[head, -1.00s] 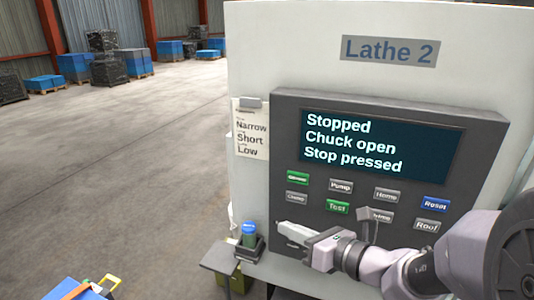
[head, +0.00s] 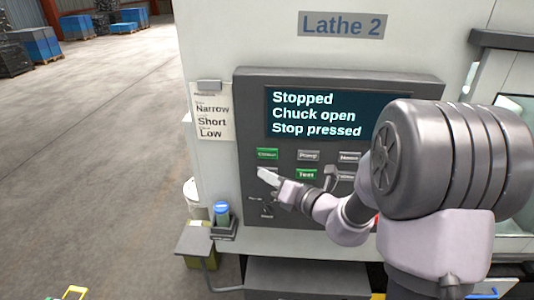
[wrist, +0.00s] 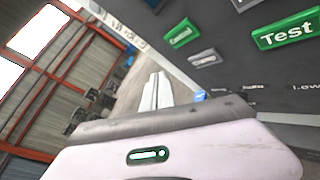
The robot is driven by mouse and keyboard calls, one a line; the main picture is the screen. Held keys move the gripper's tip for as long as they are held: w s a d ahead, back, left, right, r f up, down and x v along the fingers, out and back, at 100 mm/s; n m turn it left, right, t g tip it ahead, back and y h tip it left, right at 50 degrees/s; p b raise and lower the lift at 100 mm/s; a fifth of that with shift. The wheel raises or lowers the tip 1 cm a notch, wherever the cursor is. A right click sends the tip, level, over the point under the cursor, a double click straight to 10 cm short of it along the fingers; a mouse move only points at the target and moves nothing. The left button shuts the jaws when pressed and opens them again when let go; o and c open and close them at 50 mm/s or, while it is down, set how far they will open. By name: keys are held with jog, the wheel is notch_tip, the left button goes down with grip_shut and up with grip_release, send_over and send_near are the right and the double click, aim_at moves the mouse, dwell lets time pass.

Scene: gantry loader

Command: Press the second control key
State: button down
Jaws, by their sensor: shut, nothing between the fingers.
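The dark control panel (head: 250,110) of Lathe 2 fills the middle of the head view. Its top key row has a green key (head: 267,154), seemingly marked Control, then the Pump key (head: 308,155) and the Home key (head: 349,157). The green Test key (head: 306,174) is below Pump. My gripper (head: 267,174) is shut and empty, its pale fingertips in front of the spot below the green key. In the wrist view, the green key (wrist: 182,33) and a grey key (wrist: 202,58), seemingly Clamp, lie right of the fingers. I cannot see contact. My arm hides the right-hand keys.
The screen (head: 320,115) reads Stopped, Chuck open, Stop pressed. A paper note (head: 211,112) hangs left of the panel. A blue-topped object (head: 221,209) sits in a holder on a small shelf at lower left. Open floor lies to the left.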

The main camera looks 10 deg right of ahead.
aim_at(260, 155)
jog(key=shift+w+d+p, duration=0.2)
jog(key=shift+w+d, duration=0.1)
jog(key=shift+w, duration=0.65)
jog(key=shift+w+d+p, duration=0.2)
jog(key=shift+w+d, duration=0.05)
jog(key=shift+w, duration=0.7)
jog(key=shift+w+d+p, duration=0.2)
jog(key=shift+w+d, duration=0.1)
jog(key=shift+w, duration=0.65)
jog(key=shift+w+d, duration=0.15)
jog(key=shift+w, duration=0.25)
jog(key=shift+w+d+p, duration=0.1)
jog(key=shift+w+p, duration=0.2)
dwell(0.5)
jog(key=shift+s+a, duration=0.25)
jog(key=shift+s, duration=0.5)
jog(key=shift+s+a+b, duration=0.25)
jog(key=shift+s, duration=0.55)
jog(key=shift+s+a+b, duration=0.2)
jog(key=shift+s+a, duration=0.1)
jog(key=shift+s, duration=0.45)
jog(key=shift+s+a+b, duration=0.25)
jog(key=shift+s, duration=0.55)
